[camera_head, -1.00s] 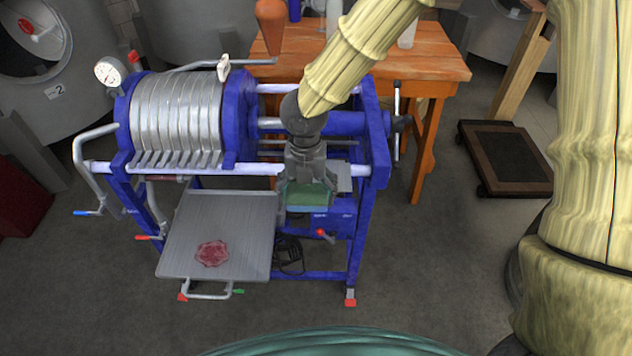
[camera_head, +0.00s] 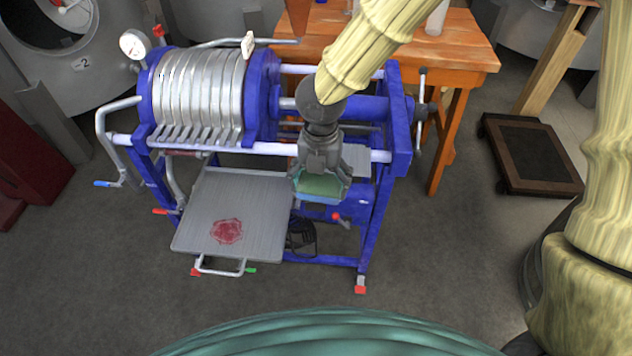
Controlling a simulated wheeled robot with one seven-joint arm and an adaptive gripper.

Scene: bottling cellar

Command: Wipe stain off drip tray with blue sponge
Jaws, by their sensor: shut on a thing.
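The drip tray (camera_head: 215,192) is a flat grey metal tray under the left front of the blue press. A red stain (camera_head: 227,231) marks its surface near the front edge. My gripper (camera_head: 320,176) points down just right of the tray. It is shut on the sponge (camera_head: 318,199), which shows a green upper face and a light blue lower edge. The sponge appears to be held above tray level, beside the tray's right edge. I cannot tell the exact gap. The stain is fully in view.
The blue filter press (camera_head: 262,110) has silver plates and a horizontal rail (camera_head: 268,149) behind my gripper. A handle (camera_head: 222,270) sticks out at the tray's front. An orange wooden table (camera_head: 455,50) stands behind. A dark platform scale (camera_head: 535,150) is at right.

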